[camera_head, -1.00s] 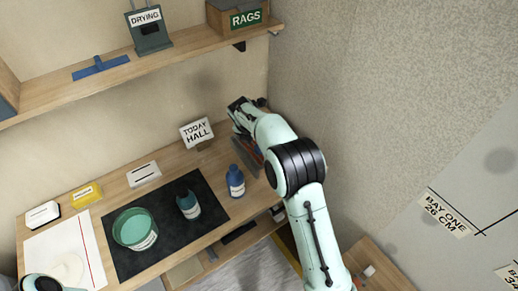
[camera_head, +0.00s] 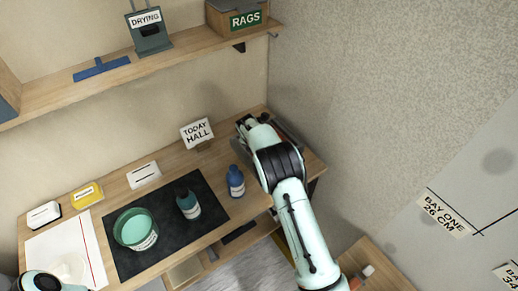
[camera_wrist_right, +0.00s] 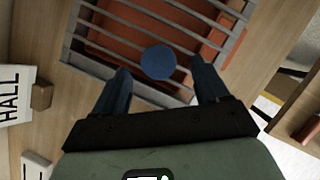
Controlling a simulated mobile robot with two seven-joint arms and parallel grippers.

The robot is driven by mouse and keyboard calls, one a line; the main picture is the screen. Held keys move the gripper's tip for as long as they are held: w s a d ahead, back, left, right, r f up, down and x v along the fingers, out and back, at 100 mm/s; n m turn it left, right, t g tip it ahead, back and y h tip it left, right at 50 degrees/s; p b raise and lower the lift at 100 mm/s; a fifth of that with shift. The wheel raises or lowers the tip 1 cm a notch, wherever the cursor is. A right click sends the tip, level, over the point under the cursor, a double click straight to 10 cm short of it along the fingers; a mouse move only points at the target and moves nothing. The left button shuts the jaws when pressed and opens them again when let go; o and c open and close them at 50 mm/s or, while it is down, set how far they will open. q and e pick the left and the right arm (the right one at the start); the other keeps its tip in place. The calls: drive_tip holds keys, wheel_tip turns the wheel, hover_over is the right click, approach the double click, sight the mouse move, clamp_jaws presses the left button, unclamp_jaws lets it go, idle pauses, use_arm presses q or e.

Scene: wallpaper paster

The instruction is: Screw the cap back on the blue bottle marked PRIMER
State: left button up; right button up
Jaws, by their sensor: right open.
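A blue bottle (camera_head: 236,184) with a white label stands upright on the bench at the right edge of the black mat; its print is too small to read. My right gripper (camera_head: 244,124) is above the bench behind and right of it, near the wall corner. In the right wrist view, its two open fingers (camera_wrist_right: 162,68) point at a round blue cap (camera_wrist_right: 159,62). The cap appears between the fingertips, over a grey barred rack (camera_wrist_right: 92,68); I cannot tell its height or whether it touches them. The arm hides the cap in the head view. My left gripper is out of sight.
A teal bottle (camera_head: 188,205) and a green tub (camera_head: 135,227) stand on the black mat (camera_head: 170,243). The TODAY HALL sign (camera_head: 197,132) stands left of my right gripper. Orange-red things (camera_wrist_right: 125,42) lie under the bars. A shelf (camera_head: 50,98) runs above.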

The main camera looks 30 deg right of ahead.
drive_tip(key=shift+w+d+f, duration=0.2)
drive_tip(key=shift+w+f, duration=0.05)
drive_tip(key=shift+f, duration=0.35)
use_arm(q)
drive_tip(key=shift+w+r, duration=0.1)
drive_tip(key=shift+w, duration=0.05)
use_arm(e)
drive_tip(key=shift+s, duration=0.1)
drive_tip(key=c, duration=1.1)
drive_tip(key=shift+r, duration=0.15)
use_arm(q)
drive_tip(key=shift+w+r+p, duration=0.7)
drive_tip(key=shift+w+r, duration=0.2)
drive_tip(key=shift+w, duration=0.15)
use_arm(e)
wheel_tip(320, 180, up, 20)
drive_tip(key=shift+f, duration=0.1)
